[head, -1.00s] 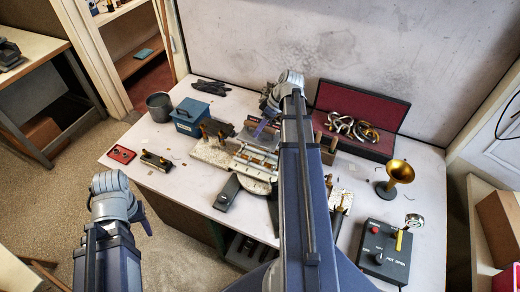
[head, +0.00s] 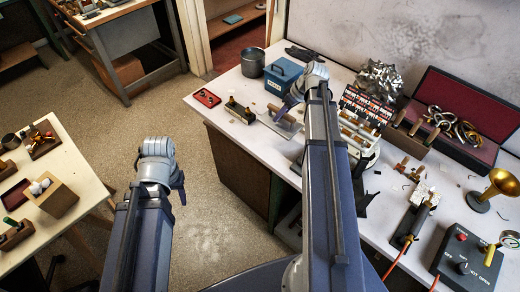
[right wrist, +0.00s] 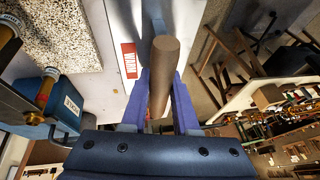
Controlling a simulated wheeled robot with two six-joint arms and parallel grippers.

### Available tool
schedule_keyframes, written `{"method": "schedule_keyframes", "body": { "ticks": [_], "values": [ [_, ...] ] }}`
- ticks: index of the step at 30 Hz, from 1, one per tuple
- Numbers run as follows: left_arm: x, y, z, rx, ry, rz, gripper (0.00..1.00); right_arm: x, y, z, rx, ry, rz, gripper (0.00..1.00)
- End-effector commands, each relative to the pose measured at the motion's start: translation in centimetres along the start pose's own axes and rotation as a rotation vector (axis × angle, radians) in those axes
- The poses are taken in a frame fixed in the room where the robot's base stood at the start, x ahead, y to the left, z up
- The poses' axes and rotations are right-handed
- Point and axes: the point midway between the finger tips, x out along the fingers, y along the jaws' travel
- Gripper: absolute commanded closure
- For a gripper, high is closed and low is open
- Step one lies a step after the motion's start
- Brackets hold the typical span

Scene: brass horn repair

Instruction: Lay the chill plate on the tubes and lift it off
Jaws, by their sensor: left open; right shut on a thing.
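My right gripper (head: 292,104) is shut on the brown wooden handle (head: 280,111) of a grey flat plate, which I take as the chill plate (head: 272,123). The right wrist view shows the handle (right wrist: 163,70) between the two blue fingers (right wrist: 158,105). The plate is left of the jig holding the tubes (head: 356,132), apart from them; my arm hides part of the jig. I cannot tell whether the plate touches the bench. My left gripper (head: 180,188) is open and empty over the floor, away from the bench.
A black block with brass posts (head: 238,110), a red tray (head: 207,98), a grey pot (head: 253,62) and a blue box (head: 283,75) stand near the plate. A brass horn bell (head: 496,186) and a control box (head: 470,255) are at right. A side table (head: 75,185) is at left.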

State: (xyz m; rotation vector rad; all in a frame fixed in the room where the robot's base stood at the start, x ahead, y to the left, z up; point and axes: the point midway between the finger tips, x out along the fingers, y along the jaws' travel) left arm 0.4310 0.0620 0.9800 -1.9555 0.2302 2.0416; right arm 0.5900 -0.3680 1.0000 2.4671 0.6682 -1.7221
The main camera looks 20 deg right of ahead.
Motion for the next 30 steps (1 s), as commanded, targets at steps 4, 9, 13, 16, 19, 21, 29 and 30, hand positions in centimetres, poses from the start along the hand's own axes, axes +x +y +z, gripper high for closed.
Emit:
{"method": "schedule_keyframes", "body": {
  "ticks": [4,9,13,16,19,21,29,30],
  "values": [
    [0.7,0.1,-0.1,0.001,0.0,0.0,0.5,0.9,-0.1,-0.2,0.006,0.003,0.002,1.0],
    [0.8,0.1,-0.1,0.001,0.0,0.0,0.5,1.0,-0.1,-0.3,0.007,0.003,0.003,1.0],
    [1.5,0.1,-0.1,0.001,0.0,0.0,0.5,1.6,0.0,0.0,0.007,0.003,0.002,1.0],
    [2.6,0.3,-0.2,0.001,0.0,0.0,0.5,2.7,0.2,0.4,0.006,0.003,0.002,1.0],
    [4.2,0.4,-0.2,0.001,0.0,0.0,0.5,4.1,0.5,1.0,0.006,0.003,0.002,1.0],
    [5.3,0.5,-0.3,0.0,0.0,0.0,0.5,5.1,0.8,1.4,0.006,0.003,0.002,1.0],
    [7.1,0.7,-0.4,0.0,0.0,0.0,0.5,6.7,1.1,2.1,0.006,0.003,0.002,1.0],
    [7.0,0.7,-0.4,0.0,0.0,0.0,0.5,6.7,1.1,2.1,0.006,0.003,0.002,1.0]
  ]
}}
